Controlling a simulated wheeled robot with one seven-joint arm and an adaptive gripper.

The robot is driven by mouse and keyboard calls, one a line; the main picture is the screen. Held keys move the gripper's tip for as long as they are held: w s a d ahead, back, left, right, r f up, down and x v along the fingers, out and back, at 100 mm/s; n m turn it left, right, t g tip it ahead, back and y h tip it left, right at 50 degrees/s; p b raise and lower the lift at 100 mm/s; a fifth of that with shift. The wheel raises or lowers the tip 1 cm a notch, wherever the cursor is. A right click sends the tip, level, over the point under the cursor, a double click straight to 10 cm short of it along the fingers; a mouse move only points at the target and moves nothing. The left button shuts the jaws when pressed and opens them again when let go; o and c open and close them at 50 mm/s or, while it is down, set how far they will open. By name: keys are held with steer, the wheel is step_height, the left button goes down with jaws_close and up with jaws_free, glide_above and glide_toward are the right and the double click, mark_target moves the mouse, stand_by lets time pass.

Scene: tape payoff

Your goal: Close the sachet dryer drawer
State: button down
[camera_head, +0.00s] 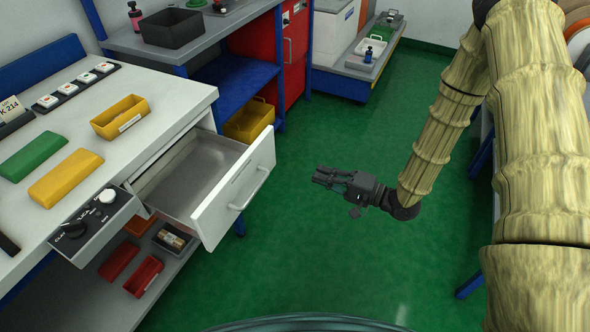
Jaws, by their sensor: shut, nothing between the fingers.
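The drawer (235,190) under the white workbench is pulled well out, and its grey inside looks empty. Its white front panel carries a bar handle (250,190) on the outer face. I cannot read any label that marks it as the sachet dryer drawer. My gripper (316,178) is shut and empty. It appears to the right of the drawer front, pointing left toward it, with a gap of green floor between them in the picture.
The white workbench (182,103) carries a yellow bin (120,117), a yellow block (66,178) and a green block (34,156). A control box (96,222) with knobs sits left of the drawer. Red bins (143,276) lie on the shelf below. Green floor (330,255) is clear around my gripper.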

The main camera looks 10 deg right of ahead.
mark_target(271, 156)
steer(key=x, duration=1.3)
steer(key=shift+w+a, duration=0.25)
